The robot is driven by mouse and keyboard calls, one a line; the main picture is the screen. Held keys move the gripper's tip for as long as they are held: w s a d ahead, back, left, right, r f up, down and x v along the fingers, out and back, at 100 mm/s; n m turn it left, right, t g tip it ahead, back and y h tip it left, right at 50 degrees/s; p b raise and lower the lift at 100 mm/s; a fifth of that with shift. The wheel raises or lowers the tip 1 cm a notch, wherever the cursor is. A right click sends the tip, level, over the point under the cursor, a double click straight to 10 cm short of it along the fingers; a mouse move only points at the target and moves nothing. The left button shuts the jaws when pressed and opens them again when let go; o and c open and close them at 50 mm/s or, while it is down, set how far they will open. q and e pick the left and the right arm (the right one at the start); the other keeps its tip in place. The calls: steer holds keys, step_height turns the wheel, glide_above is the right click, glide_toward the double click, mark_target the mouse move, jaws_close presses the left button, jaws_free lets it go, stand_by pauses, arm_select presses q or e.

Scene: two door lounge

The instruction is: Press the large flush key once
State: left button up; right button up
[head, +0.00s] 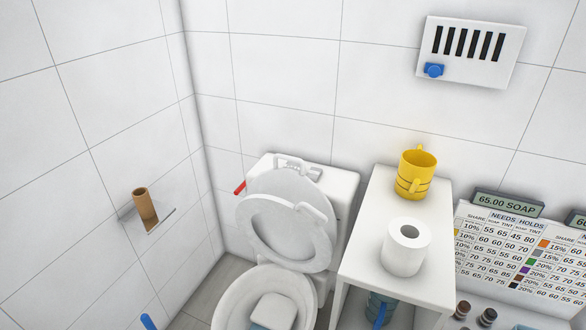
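The white toilet has a cistern (340,185) against the back wall. On top of the cistern are small pale raised parts (298,166), partly behind the raised lid (288,205). They are too small and too alike in colour for me to tell which is the large flush key. A red lever-like piece (240,187) sticks out at the cistern's left side. The bowl (250,296) is in front, with a white block-like thing (275,311) in it. Neither of my grippers is in view.
A white shelf unit (375,207) stands close on the right, bearing a yellow cup stack (414,177) and a paper roll (405,247). A holder with a brown tube (145,204) is on the left wall. A vent (470,52) with a blue knob is above. A sign (520,250) is right.

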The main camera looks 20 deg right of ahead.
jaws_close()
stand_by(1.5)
